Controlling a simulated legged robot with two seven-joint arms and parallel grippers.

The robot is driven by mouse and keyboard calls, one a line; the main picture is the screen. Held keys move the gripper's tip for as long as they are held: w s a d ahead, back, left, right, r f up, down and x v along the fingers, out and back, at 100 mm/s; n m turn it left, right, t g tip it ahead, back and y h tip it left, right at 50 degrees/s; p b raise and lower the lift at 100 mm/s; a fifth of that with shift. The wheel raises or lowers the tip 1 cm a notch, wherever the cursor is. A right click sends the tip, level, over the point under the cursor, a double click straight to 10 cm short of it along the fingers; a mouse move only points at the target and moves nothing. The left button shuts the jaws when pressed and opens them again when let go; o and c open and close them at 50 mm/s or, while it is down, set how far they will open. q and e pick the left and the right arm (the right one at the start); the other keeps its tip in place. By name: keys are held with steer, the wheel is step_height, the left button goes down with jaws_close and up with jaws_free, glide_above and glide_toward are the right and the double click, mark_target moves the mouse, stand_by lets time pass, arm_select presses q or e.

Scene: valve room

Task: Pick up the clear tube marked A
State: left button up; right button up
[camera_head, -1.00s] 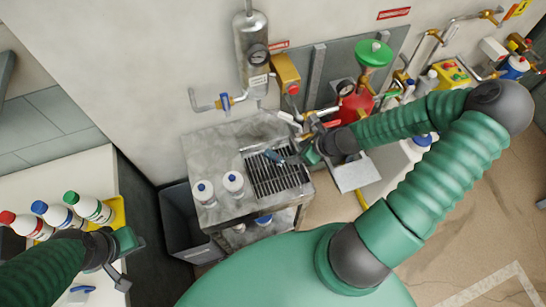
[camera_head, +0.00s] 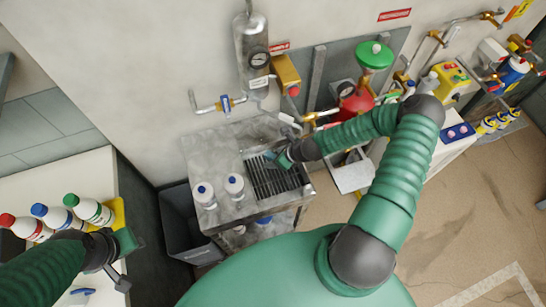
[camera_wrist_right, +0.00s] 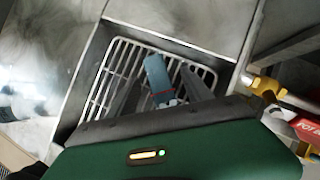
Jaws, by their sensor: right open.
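A bluish, see-through tube (camera_wrist_right: 156,72) shows in the right wrist view over the wire rack, with a thin red line near its lower end; I cannot read a letter on it. My right gripper (camera_wrist_right: 161,84) is open, its two dark fingers on either side of the tube. I cannot tell whether they touch it. In the head view my right gripper (camera_head: 272,156) is over the rack (camera_head: 275,182) on the grey metal stand, and covers most of the tube.
Two white bottles (camera_head: 204,193) with blue caps stand on the metal stand, left of the rack. Brass valves and pipes (camera_head: 318,118) are close behind and right of it. Several capped bottles (camera_head: 88,208) stand on the white counter. A grey bin (camera_head: 185,225) is on the floor.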

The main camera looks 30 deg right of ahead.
steer(key=shift+s+d, duration=0.1)
steer(key=shift+d, duration=0.05)
steer(key=c, duration=0.7)
jaws_close()
stand_by(0.4)
